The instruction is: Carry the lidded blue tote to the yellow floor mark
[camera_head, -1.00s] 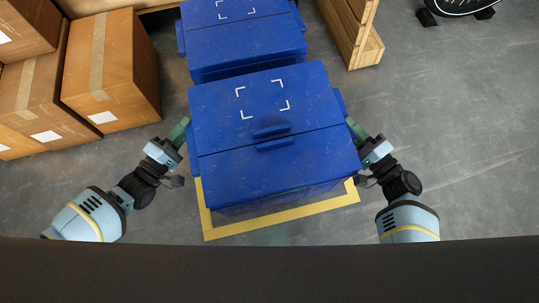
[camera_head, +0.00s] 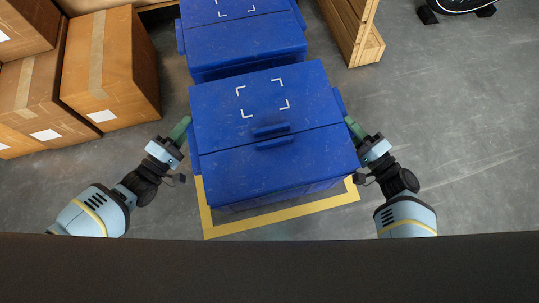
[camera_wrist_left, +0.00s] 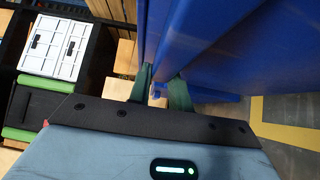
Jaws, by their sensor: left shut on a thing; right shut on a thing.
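The lidded blue tote (camera_head: 265,110) is upright in the middle of the head view, with white corner marks on its closed lid. It is over the yellow floor mark (camera_head: 283,219), whose front strip and side parts show around its near end. I cannot tell whether its base touches the floor. My left gripper (camera_head: 186,128) is shut on the tote's left side and my right gripper (camera_head: 350,121) on its right side. In the left wrist view, the green fingers (camera_wrist_left: 163,88) close on a blue edge beside the tote wall (camera_wrist_left: 245,45).
A second blue tote (camera_head: 250,48) stands just behind. Cardboard boxes (camera_head: 112,65) are at the left and a wooden crate (camera_head: 350,30) at the back right. The grey floor (camera_head: 450,120) at the right is clear. The left wrist view shows a dark shelf (camera_wrist_left: 35,95).

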